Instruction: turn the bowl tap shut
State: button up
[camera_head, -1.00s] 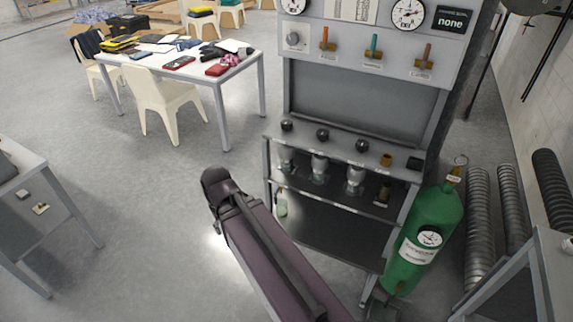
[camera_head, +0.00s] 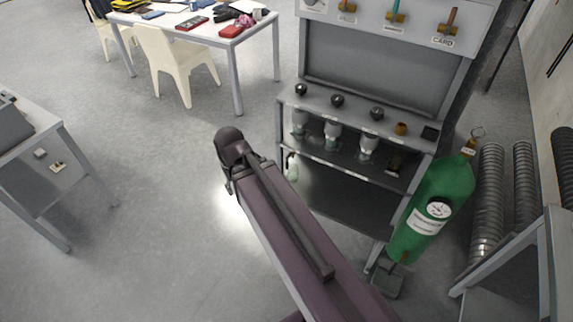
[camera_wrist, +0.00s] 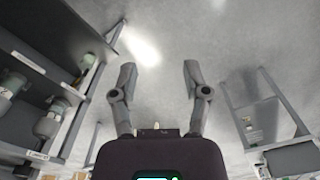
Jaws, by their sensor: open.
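The grey washer bench has a row of lever taps along its upper panel in the head view. They are an orange-handled tap (camera_head: 347,9), a teal-handled tap (camera_head: 396,12) and a brown-handled tap (camera_head: 449,22) labelled CARD. The other labels are too small to read, so I cannot tell which is the bowl tap. My gripper (camera_wrist: 159,78) shows in the wrist view with its two fingers spread and nothing between them, over the floor. In the head view my arm stands left of the bench, well below the taps; the fingers are not visible there.
Dark knobs (camera_head: 337,101) line the bench ledge, above jars (camera_head: 332,133). A white table (camera_head: 205,35) and chair (camera_head: 175,65) are behind left.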

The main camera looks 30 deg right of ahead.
jog(key=shift+f, duration=0.1)
jog(key=m+t+h+b, duration=0.6)
jog(key=m+h+b, duration=0.95)
jog(key=b, duration=3.35)
send_near(287, 162)
jog(key=a+f+n+h, duration=0.2)
jog(key=a, duration=0.1)
jog(key=shift+s+a+f+m+y, duration=0.1)
jog(key=shift+m+y, duration=0.15)
jog(key=x, duration=1.3)
jog(key=shift+d, duration=0.35)
